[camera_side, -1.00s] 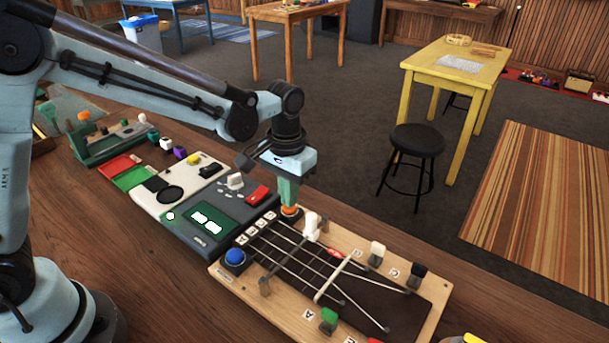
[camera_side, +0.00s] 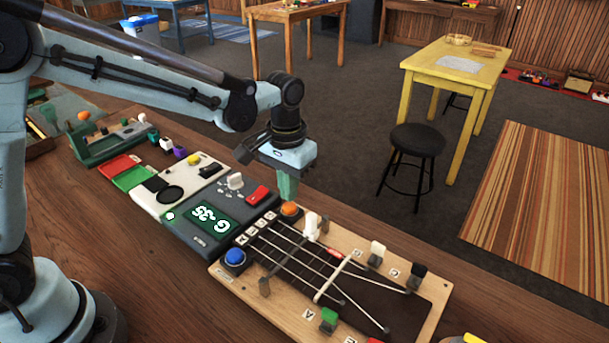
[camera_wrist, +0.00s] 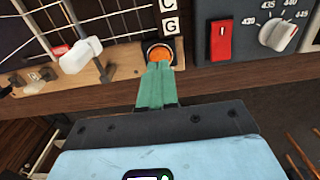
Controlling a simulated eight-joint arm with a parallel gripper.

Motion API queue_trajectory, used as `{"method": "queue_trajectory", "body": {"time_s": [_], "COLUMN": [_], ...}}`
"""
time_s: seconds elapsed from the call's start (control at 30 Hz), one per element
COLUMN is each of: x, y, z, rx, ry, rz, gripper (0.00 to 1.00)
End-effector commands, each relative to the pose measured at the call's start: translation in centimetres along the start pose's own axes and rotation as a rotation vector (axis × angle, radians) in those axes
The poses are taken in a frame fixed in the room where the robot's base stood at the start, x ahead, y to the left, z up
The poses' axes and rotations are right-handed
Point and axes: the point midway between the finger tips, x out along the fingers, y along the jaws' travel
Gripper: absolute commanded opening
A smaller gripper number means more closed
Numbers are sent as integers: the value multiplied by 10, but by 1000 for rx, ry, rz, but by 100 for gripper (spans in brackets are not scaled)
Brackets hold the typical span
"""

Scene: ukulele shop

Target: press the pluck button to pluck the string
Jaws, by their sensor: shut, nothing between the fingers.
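An orange round button (camera_side: 290,209) sits in a dark square base at the back left corner of the wooden string board (camera_side: 236,276). It also shows in the wrist view (camera_wrist: 159,54). A blue button (camera_side: 235,257) sits at the board's front left corner. I see no label telling which one is the pluck button. My gripper (camera_side: 287,194) has green fingers, shut and empty, pointing down just above the orange button with a small gap. In the wrist view the fingertips (camera_wrist: 158,67) overlap the button's near edge. Several pale strings (camera_side: 297,262) run along the dark fretboard.
A dark tuner box (camera_side: 245,212) stands left of the board; its green display (camera_side: 211,218) reads G -35. It carries a red switch (camera_side: 258,195) and a white knob (camera_side: 235,181). Tuning pegs, white (camera_side: 378,249), black (camera_side: 417,271) and green (camera_side: 329,316), stand up along the board.

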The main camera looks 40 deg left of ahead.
Motion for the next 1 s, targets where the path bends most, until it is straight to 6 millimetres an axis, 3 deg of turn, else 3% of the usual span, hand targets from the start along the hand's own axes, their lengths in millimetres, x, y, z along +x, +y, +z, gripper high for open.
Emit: {"method": "queue_trajectory", "body": {"time_s": [0.63,1.0], "x": [-46,-50], "y": [0,0], "z": [0,0], "rx": [0,0], "ry": [0,0], "rz": [0,0], "gripper": [0,0]}}
